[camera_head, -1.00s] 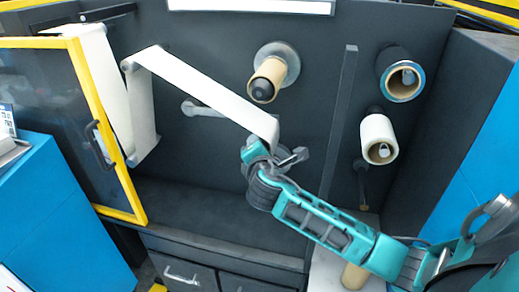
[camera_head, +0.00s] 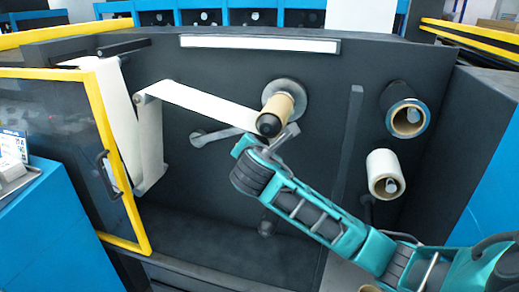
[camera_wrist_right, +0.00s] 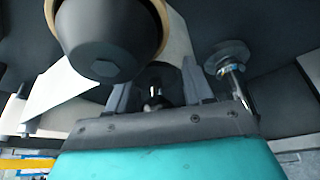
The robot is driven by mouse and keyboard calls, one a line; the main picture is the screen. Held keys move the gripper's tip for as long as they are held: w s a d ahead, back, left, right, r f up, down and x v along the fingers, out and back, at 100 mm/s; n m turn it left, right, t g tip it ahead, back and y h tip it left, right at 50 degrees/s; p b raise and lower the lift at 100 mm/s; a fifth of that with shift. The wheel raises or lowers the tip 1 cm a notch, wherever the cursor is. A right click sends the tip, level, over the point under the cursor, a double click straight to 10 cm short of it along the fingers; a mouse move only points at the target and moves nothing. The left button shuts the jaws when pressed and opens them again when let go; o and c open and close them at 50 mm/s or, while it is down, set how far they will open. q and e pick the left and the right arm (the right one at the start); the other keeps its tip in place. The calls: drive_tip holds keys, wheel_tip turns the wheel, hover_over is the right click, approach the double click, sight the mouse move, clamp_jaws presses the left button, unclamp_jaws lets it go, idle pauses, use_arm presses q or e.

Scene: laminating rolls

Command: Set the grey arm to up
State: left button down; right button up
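The grey arm (camera_head: 225,133) is on the dark machine wall. It runs from its pivot at the left and slants slightly up to the right, with its far end hidden behind the white film (camera_head: 205,104) and my gripper. My right gripper (camera_head: 277,140) is at that far end, just below the cardboard core (camera_head: 279,108). In the right wrist view, a dark round end piece (camera_wrist_right: 156,84) fills the gap between my fingers, and the gripper looks shut on it. The core's dark hub (camera_wrist_right: 108,40) is very close above my fingers. My left gripper is not in view.
A yellow-framed door (camera_head: 122,165) stands open at the left. A dark-rimmed roll (camera_head: 408,115) and a white roll (camera_head: 385,170) stick out at the right.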

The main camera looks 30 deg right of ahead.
drive_tip(key=shift+f, duration=0.1)
drive_tip(key=v, duration=1.3)
drive_tip(key=s+a+f+m+y, duration=0.1)
drive_tip(key=a+f+m+y, duration=0.25)
drive_tip(key=f, duration=0.65)
drive_tip(key=s+a+f+m+y, duration=0.1)
drive_tip(key=a+f+m+y, duration=0.25)
drive_tip(key=f, duration=0.75)
drive_tip(key=s+a+f+m+y, duration=0.1)
drive_tip(key=s+f+m+y, duration=0.2)
drive_tip(key=s+f+m, duration=0.8)
drive_tip(key=shift+s+a+f+m+g, duration=0.2)
drive_tip(key=shift+f+m+g, duration=0.2)
